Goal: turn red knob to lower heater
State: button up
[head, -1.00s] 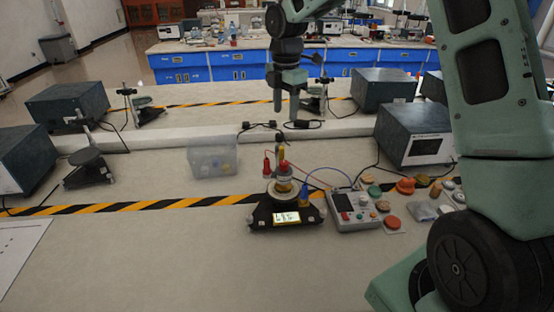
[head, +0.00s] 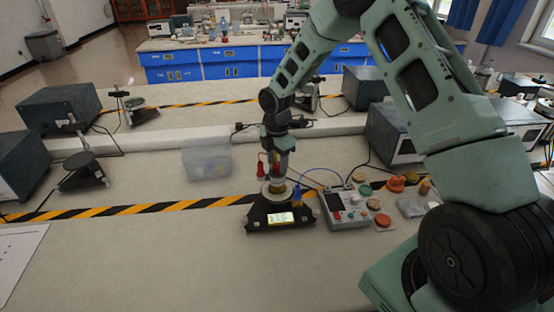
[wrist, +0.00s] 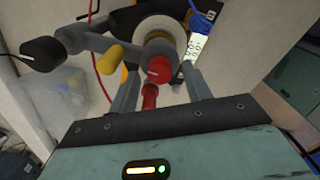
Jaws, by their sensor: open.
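The red knob (wrist: 158,70) shows in the wrist view as a round red end with a pale mark, on a grey part of the stand. In the head view my gripper hides it. My gripper (wrist: 161,71) is open, with one finger on each side of the knob; I cannot tell whether either touches it. In the head view my gripper (head: 279,172) points down over the apparatus. The apparatus has a black base (head: 256,218) with a lit display and a pale round plate. I cannot single out the heater with certainty.
A red plug (head: 261,169) and blue plug (head: 297,194) sit on the apparatus. A control box (head: 345,208) with wires and several colored pieces lie to its right. A clear bin (head: 206,160) stands behind left.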

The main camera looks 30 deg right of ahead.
jog(key=shift+f, duration=0.2)
jog(key=shift+c, duration=0.3)
jog(key=c, duration=0.9)
jog(key=shift+c, duration=0.2)
